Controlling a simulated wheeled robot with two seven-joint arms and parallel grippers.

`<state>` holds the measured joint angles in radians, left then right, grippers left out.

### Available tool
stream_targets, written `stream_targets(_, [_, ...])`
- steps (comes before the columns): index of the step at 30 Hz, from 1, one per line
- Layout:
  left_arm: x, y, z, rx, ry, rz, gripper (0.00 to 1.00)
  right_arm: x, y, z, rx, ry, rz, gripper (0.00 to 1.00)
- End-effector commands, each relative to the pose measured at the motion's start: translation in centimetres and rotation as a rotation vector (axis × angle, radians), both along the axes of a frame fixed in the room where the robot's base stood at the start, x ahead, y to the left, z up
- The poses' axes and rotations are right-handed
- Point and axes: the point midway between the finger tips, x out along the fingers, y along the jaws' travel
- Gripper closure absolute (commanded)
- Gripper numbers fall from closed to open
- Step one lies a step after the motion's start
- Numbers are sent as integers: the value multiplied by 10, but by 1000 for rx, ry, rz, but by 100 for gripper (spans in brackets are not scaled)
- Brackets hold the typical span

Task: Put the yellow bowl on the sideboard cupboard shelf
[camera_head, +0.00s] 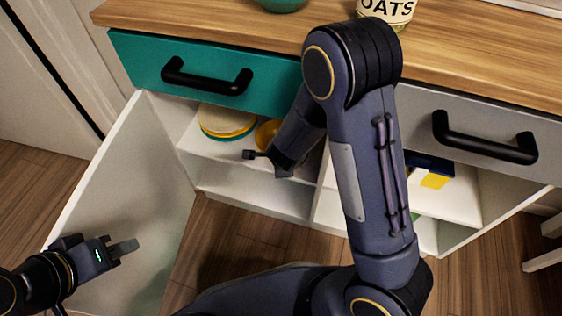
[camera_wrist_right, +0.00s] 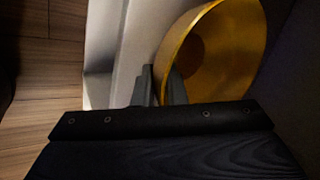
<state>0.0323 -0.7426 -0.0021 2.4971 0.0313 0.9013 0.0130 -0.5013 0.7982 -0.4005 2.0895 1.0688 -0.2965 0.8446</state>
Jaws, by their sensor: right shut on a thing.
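The yellow bowl (camera_head: 267,133) is inside the left compartment of the sideboard, at the upper shelf (camera_head: 200,150), partly hidden by my right arm. My right gripper (camera_head: 262,157) reaches into this compartment from the front. In the right wrist view the bowl (camera_wrist_right: 225,45) is tilted, with its rim between the two grey fingers (camera_wrist_right: 162,88), which are shut on it. I cannot tell whether the bowl touches the shelf. My left gripper (camera_head: 124,247) is empty in front of the open cupboard door (camera_head: 125,185); its finger gap is unclear.
A stack of plates (camera_head: 226,122) sits left of the bowl on the shelf. A teal drawer (camera_head: 205,78) with a black handle is above. A blue and yellow box (camera_head: 433,175) is in the right compartment. An oats jar (camera_head: 387,10) and a green bowl (camera_head: 280,4) stand on the countertop.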

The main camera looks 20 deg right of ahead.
Motion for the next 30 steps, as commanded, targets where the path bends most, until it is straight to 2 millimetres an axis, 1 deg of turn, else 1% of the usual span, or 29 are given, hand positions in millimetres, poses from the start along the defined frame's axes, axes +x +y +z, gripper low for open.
stream_targets(4, [0, 0, 2, 0, -1, 0, 70, 0, 0, 2, 0, -1, 0, 100])
stream_targets(8, [0, 0, -1, 0, -1, 0, 70, 0, 0, -1, 0, -1, 0, 100])
stream_targets(9, [0, 0, -1, 0, -1, 0, 70, 0, 0, -1, 0, 1, 0, 86])
stream_targets(13, [0, 0, 0, 0, -1, 0, 70, 0, 0, -1, 0, 1, 0, 69])
stream_targets(14, [0, 0, 0, 0, -1, 0, 70, 0, 0, -1, 0, 1, 0, 67])
stream_targets(20, [0, 0, 0, 0, -1, 0, 70, -1, 0, -1, 0, 2, 0, 67])
stream_targets(23, [0, 0, 5, 0, -1, 0, 70, -1, 1, 4, 0, 2, 0, 67])
stream_targets(26, [0, 0, 12, 0, -1, 0, 70, -6, 2, 16, 1, 1, 2, 67])
stream_targets(30, [0, 0, 30, 0, -1, 0, 70, -20, 5, 43, 1, 0, 3, 67])
